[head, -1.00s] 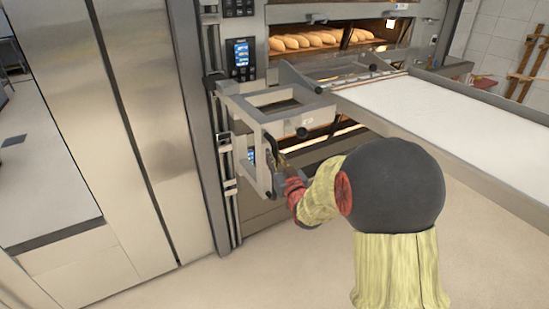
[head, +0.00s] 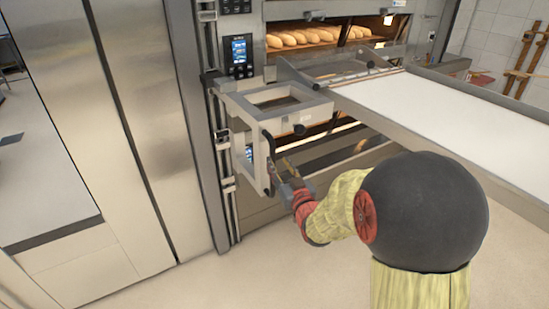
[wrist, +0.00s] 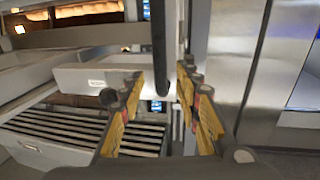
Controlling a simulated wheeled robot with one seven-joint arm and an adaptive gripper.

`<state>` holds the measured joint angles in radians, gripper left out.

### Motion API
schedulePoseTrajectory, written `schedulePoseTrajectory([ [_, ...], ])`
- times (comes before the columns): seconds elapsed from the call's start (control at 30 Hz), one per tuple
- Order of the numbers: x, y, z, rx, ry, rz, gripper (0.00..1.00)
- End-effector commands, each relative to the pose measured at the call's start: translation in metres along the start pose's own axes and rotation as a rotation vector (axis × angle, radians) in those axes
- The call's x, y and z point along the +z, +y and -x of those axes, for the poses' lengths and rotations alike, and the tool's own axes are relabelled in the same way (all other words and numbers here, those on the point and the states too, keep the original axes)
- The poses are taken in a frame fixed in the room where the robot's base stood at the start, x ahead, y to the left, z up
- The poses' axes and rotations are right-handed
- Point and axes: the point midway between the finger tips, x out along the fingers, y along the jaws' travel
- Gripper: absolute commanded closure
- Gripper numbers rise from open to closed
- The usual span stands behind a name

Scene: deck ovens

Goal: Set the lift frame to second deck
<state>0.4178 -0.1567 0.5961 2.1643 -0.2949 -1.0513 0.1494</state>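The lift frame (head: 237,104) is a grey metal frame on the vertical rail at the oven's left front, below the lit deck with loaves in the head view. A dark upright handle (head: 267,162) hangs on its lower front part. The handle also shows as a black bar (wrist: 160,45) at the top middle of the wrist view. My gripper (head: 281,169) is just right of the handle in the head view. In the wrist view my gripper (wrist: 165,115) has its yellow fingers spread apart, with the bar's lower end in line with the gap. Contact with the handle cannot be made out.
A long loader with a white belt (head: 440,108) extends right from the frame. Loaves (head: 300,37) lie in the lit upper deck. A control panel (head: 240,50) is left of it. Steel cabinet doors (head: 130,110) stand at left. Floor is clear below the frame.

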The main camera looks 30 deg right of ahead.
Motion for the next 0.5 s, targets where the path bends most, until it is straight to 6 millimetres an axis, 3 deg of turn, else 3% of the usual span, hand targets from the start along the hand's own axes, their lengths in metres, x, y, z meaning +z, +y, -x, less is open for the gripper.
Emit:
schedulePoseTrajectory([
  [0.2,-0.001,0.001,0.037,0.002,0.002,0.000,0.67],
  [0.5,0.000,0.000,0.054,-0.001,0.000,0.000,0.67],
])
